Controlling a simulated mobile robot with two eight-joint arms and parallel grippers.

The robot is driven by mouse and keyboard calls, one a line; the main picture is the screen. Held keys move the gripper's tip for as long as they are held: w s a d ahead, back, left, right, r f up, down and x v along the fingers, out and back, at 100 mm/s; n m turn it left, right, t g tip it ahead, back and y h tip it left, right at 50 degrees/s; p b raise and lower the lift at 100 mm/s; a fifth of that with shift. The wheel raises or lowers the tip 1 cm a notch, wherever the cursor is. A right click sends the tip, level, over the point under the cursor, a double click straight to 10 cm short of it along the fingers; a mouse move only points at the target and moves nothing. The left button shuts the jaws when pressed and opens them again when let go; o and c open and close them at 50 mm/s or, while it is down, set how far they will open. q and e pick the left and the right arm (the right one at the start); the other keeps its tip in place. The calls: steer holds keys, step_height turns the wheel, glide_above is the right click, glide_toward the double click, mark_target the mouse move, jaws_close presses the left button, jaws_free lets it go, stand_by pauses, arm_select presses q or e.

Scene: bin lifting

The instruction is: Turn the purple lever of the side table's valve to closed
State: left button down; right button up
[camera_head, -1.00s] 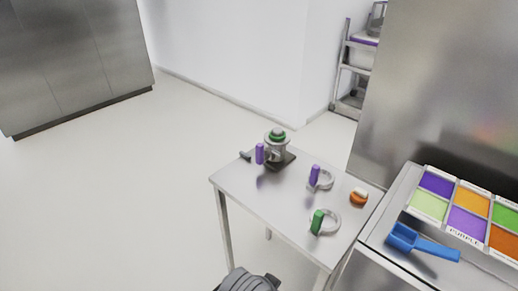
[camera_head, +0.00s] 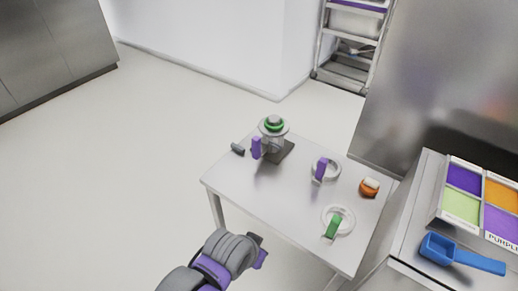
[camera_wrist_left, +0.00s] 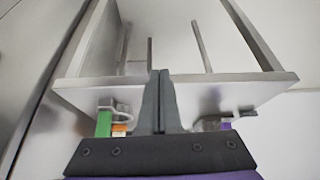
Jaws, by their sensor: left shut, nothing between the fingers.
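The side table (camera_head: 290,209) stands in the middle of the head view; it also shows in the left wrist view (camera_wrist_left: 190,95). The valve (camera_head: 274,142), with a green ring on top and a dark base, is at its far left corner. The purple lever (camera_head: 256,148) stands upright on the valve's left side. My left gripper (camera_head: 260,250) is left of the table's near side, apart from the valve. In the left wrist view its fingers (camera_wrist_left: 161,75) are shut and empty. A purple piece (camera_wrist_left: 226,126) shows there; I cannot tell which one. My right gripper is not in view.
The table also holds a white ring with a purple handle (camera_head: 321,170), one with a green handle (camera_head: 333,228), an orange-and-white piece (camera_head: 369,187) and a small grey piece (camera_head: 237,149). A blue scoop (camera_head: 460,255) lies on the right counter. Floor left is clear.

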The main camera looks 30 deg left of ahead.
arm_select(q)
steer(key=shift+s+d, duration=0.1)
steer(key=shift+d, duration=0.05)
steer(key=w+a+m+t+y+b, duration=0.1)
steer(key=w+a+m+y+b, duration=0.1)
steer(key=w+y, duration=0.1)
steer(key=w+a+m+t+y+b, duration=0.1)
steer(key=w+a+m+y+b, duration=0.1)
steer(key=w, duration=0.4)
steer(key=w+a+m+t+y+b, duration=0.2)
steer(key=w+a+y+b, duration=0.2)
steer(key=w+y, duration=0.1)
steer(key=shift+w+r+m, duration=0.1)
steer(key=shift+w+m, duration=0.1)
steer(key=shift+m, duration=0.2)
steer(key=w+d+r+m+t+y+b, duration=0.1)
steer(key=w+d+r+m+t+b, duration=0.1)
steer(key=w+d+r+m+t, duration=0.1)
steer(key=shift+w+d+r+t+y, duration=0.3)
steer(key=shift+w+t, duration=0.4)
steer(key=shift+w, duration=0.3)
steer(key=shift+w+a, duration=0.1)
